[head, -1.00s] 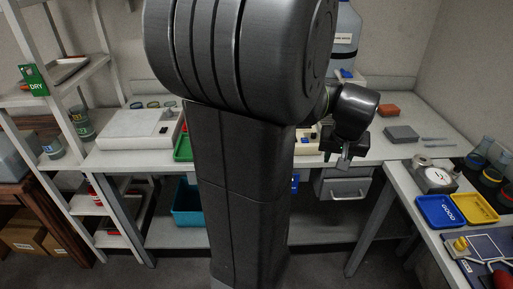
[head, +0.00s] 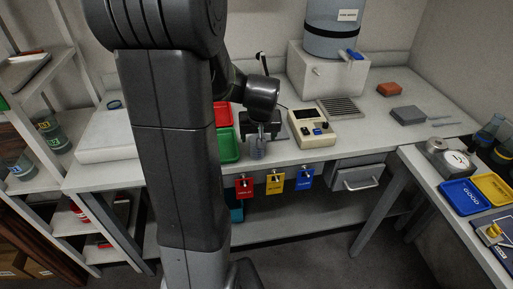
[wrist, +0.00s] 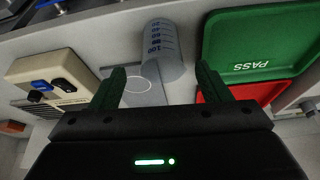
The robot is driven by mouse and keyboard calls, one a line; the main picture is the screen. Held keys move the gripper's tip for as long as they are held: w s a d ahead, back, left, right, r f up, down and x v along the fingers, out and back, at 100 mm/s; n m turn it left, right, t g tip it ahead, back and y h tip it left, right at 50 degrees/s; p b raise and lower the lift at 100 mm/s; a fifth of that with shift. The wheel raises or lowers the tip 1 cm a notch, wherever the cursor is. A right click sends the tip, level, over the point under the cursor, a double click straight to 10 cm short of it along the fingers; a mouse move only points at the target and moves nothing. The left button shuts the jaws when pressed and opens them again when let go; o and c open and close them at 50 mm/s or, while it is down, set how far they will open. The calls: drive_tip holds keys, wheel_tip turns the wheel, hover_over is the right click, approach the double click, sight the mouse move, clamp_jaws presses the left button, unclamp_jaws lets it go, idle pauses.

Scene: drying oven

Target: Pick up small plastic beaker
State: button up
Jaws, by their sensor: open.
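The small plastic beaker (wrist: 161,48) is clear with blue graduation marks. In the wrist view it lies ahead of and between the two fingers, and neither finger visibly touches it. In the head view the beaker (head: 258,151) shows near the bench's front edge, just under my gripper (head: 262,130). My gripper (wrist: 160,88) is open and empty in the wrist view, its fingers on either side of the beaker's line. Part of the beaker is hidden by my gripper in the head view.
A green PASS tray (wrist: 258,45) and a red tray (wrist: 245,92) lie close beside the beaker. A beige instrument (head: 312,128) stands on the other side. Red, yellow and blue tags (head: 275,183) hang at the bench front. A water container (head: 335,25) stands behind.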

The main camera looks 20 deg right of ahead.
drive_tip(key=shift+p+x, duration=0.3)
drive_tip(key=shift+x, duration=2.45)
drive_tip(key=shift+a, duration=0.15)
drive_tip(key=c, duration=1)
drive_tip(key=shift+c, duration=0.2)
drive_tip(key=shift+r, duration=0.15)
